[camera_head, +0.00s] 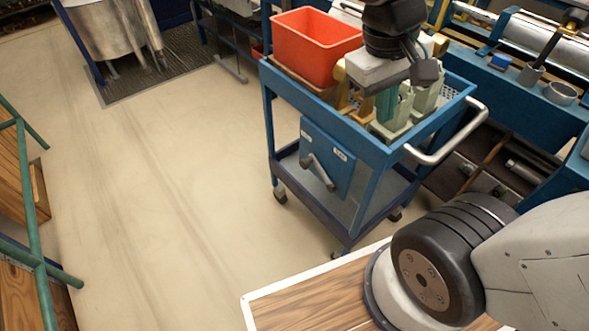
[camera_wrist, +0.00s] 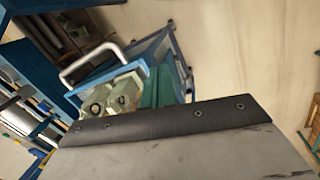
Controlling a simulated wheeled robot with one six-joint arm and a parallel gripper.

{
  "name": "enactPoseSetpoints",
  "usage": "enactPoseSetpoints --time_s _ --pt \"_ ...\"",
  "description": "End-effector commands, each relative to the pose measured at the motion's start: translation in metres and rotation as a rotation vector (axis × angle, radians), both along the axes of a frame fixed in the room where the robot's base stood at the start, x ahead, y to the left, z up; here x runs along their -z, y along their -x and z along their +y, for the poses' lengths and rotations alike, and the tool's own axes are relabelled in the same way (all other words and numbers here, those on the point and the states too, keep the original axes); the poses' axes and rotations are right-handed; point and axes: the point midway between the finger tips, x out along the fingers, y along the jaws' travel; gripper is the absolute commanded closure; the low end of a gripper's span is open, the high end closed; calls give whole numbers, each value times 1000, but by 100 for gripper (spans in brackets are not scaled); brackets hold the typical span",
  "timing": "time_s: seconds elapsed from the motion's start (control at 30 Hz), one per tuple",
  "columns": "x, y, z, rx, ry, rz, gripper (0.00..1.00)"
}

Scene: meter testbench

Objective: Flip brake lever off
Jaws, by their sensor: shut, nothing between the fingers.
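The brake lever (camera_head: 320,174) is a grey handle on the front of a blue box (camera_head: 335,163) on the side of the blue cart. It slants down to the right, and the box has two small white labels above it, too small to read. My gripper (camera_head: 386,115) has teal fingers and is shut and empty. It is over the cart's top tray, above and to the right of the lever, and apart from it. In the wrist view, the teal fingers (camera_wrist: 158,88) show beyond the grey gripper body. The lever cannot be made out in the wrist view.
The cart's top tray (camera_head: 382,148) holds a red bin (camera_head: 314,46) and pale green fixtures (camera_head: 424,100), close to my gripper. A metal push handle (camera_head: 453,140) juts from its right end. Blue benches stand at right. The floor (camera_head: 170,180) left of the cart is clear.

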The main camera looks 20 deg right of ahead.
Motion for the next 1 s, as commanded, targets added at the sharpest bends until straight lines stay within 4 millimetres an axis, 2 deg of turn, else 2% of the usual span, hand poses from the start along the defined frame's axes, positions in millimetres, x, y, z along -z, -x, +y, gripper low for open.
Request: enactPoseSetpoints --time_s 0.03,0.27,0.57,0.67,0.8,0.87,1.0 --pt "9 -14 0 -28 52 49 100" --pt "46 -76 -1 -157 301 178 100" --pt "122 -154 26 -398 618 267 100" --pt "156 -177 42 -495 717 275 100" --pt "209 -202 67 -644 842 275 100" --pt "235 -210 79 -713 892 270 100" --pt "298 -220 107 -878 992 249 100"
